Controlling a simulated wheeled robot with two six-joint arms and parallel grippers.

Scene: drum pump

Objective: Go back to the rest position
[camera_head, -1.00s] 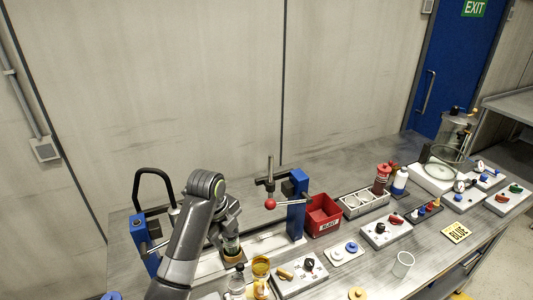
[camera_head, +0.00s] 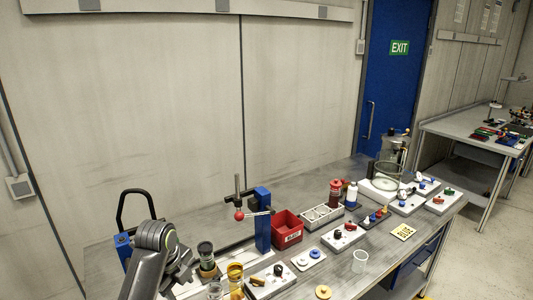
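One of my arms reaches in from the bottom left of the head view, a grey arm with a rounded joint near the blue pump frame. Its gripper (camera_head: 182,272) points down beside a dark-topped jar (camera_head: 205,256) on a small brown base. The gripper's fingers are too small and hidden to show whether they are open or shut. The jar appears apart from the gripper. My other gripper is not in view.
An amber jar (camera_head: 235,275) stands near the arm. A second table (camera_head: 478,134) is at the right.

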